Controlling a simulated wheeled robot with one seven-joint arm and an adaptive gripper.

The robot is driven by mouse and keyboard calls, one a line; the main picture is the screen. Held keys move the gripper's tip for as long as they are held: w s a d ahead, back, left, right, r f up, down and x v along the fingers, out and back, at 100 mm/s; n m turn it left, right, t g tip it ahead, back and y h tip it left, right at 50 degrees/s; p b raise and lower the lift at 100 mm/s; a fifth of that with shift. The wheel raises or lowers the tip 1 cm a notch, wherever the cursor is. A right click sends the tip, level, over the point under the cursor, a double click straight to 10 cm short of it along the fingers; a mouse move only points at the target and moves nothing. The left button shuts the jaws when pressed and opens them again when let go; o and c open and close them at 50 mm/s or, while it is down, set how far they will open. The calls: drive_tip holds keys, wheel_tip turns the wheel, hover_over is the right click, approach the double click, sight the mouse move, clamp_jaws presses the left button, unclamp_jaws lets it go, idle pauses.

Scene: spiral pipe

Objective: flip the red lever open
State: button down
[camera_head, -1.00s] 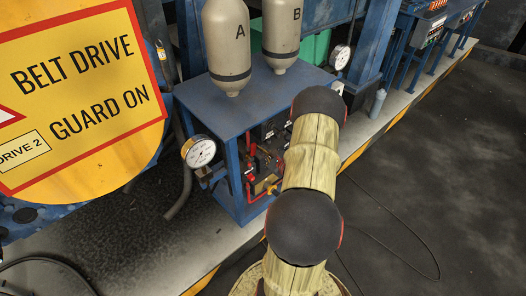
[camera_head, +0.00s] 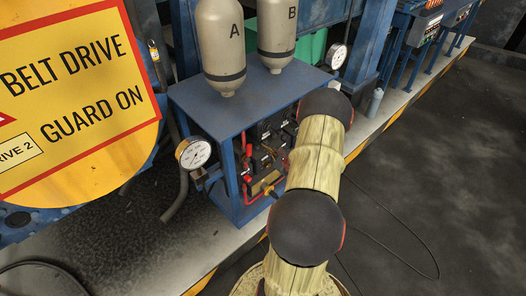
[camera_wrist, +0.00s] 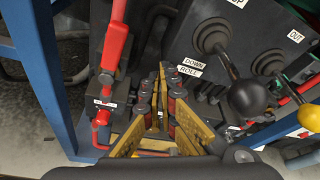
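The red lever (camera_wrist: 115,45) stands at the left of the wrist view. Its long handle runs up out of the top edge, above a dark valve block with a white label. A red part that looks like this lever (camera_head: 247,155) shows small inside the blue frame in the head view. My gripper (camera_wrist: 159,72) points into the panel to the right of the lever, apart from it. Its yellowish fingers converge with their tips close together and nothing visible between them.
A black-knobbed lever (camera_wrist: 248,97) and a yellow knob (camera_wrist: 310,115) stand at the right of the wrist view. A blue frame post (camera_wrist: 45,75) rises left of the red lever. The blue table top (camera_head: 235,105) bears tanks A and B. A gauge (camera_head: 194,153) hangs on the left.

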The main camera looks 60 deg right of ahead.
drive_tip(key=s+a+p, duration=0.2)
drive_tip(key=s+a, duration=0.3)
drive_tip(key=s, duration=0.2)
drive_tip(key=shift+a+r, duration=0.35)
drive_tip(key=a+f+n+y, duration=0.2)
drive_tip(key=a+y, duration=0.2)
drive_tip(key=a, duration=0.5)
drive_tip(key=a+r+n+g+y, duration=0.3)
drive_tip(key=a+r+n+y, duration=0.15)
drive_tip(key=a+n, duration=0.35)
drive_tip(key=a+r+n+g+y, duration=0.3)
drive_tip(key=a+r+n+y, duration=0.15)
drive_tip(key=a, duration=0.55)
drive_tip(key=a+r+n+h, duration=0.3)
drive_tip(key=a+r+n, duration=0.7)
drive_tip(key=r, duration=0.2)
drive_tip(key=s+a+r+n+g+h, duration=0.1)
drive_tip(key=a+r+n+h, duration=0.3)
drive_tip(key=a+r+n, duration=0.6)
wheel_tip(320, 180, up, 4)
drive_tip(key=shift+s+f+n, duration=0.25)
drive_tip(key=shift+s+n, duration=0.05)
drive_tip(key=shift+n, duration=0.45)
